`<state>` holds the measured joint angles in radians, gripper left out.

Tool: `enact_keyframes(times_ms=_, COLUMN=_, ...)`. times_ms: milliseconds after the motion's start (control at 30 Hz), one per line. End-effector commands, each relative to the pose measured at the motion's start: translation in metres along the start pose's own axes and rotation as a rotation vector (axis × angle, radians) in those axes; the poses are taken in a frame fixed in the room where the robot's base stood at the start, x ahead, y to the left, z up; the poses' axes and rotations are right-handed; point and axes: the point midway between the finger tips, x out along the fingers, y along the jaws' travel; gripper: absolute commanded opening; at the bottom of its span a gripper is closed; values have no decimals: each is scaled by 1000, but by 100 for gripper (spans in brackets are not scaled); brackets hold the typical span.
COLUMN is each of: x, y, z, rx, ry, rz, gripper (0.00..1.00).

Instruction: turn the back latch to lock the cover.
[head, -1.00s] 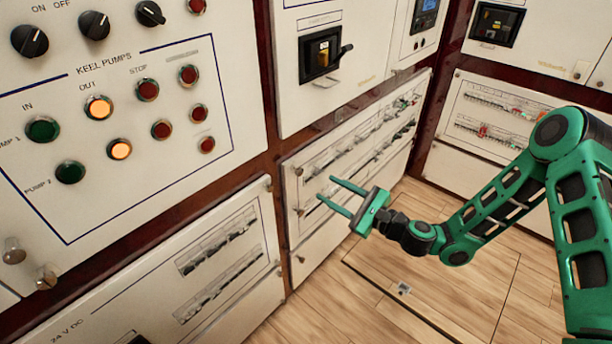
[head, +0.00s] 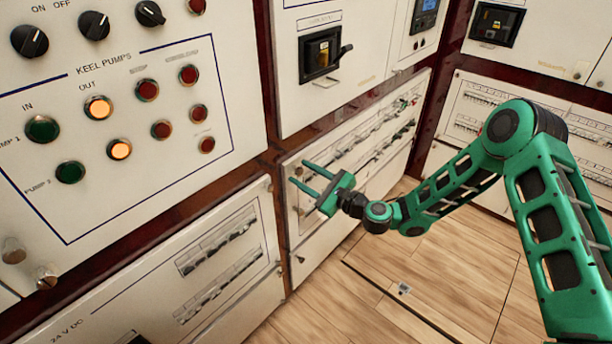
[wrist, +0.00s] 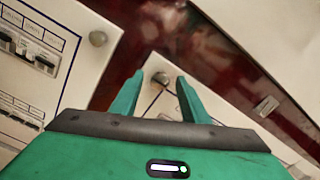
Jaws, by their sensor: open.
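A round metal latch knob (wrist: 160,78) sits at the upper left corner of the far breaker panel (head: 340,205). In the wrist view it lies between my fingers, and in the head view it is small and partly lost among them. My gripper (head: 297,171) is open, its fingers pointing left at this corner. In the wrist view my gripper (wrist: 158,80) straddles the knob with space on both sides; contact cannot be told. The panel's rows of breakers (head: 370,145) show behind the gripper. The pictures do not label which knob is the back latch.
A second knob (wrist: 98,38) sits on the corner of the near breaker panel (head: 165,275), across a dark red frame strip (head: 277,215). The pump panel (head: 110,200) stands above. A switch with a black handle (head: 323,55) projects above my gripper. The wooden floor (head: 440,290) is clear.

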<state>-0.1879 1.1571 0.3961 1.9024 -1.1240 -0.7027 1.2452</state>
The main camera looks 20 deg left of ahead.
Motion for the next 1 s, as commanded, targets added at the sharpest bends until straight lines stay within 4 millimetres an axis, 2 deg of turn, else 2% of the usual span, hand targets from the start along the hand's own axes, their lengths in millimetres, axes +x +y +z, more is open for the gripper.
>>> enact_keyframes(times_ms=233, x=1, y=0, z=0, rx=0, ry=0, rz=0, gripper=42)
enact_keyframes(times_ms=267, x=1, y=0, z=0, rx=0, ry=0, rz=0, gripper=37)
enact_keyframes(times_ms=400, x=1, y=0, z=0, rx=0, ry=0, rz=0, gripper=3)
enact_keyframes(times_ms=433, x=1, y=0, z=0, rx=0, ry=0, rz=0, gripper=0)
enact_keyframes(times_ms=767, x=0, y=0, z=0, rx=-35, ry=0, rz=0, gripper=0)
enact_keyframes(times_ms=1000, x=1, y=0, z=0, rx=-167, ry=-1, rz=0, gripper=0)
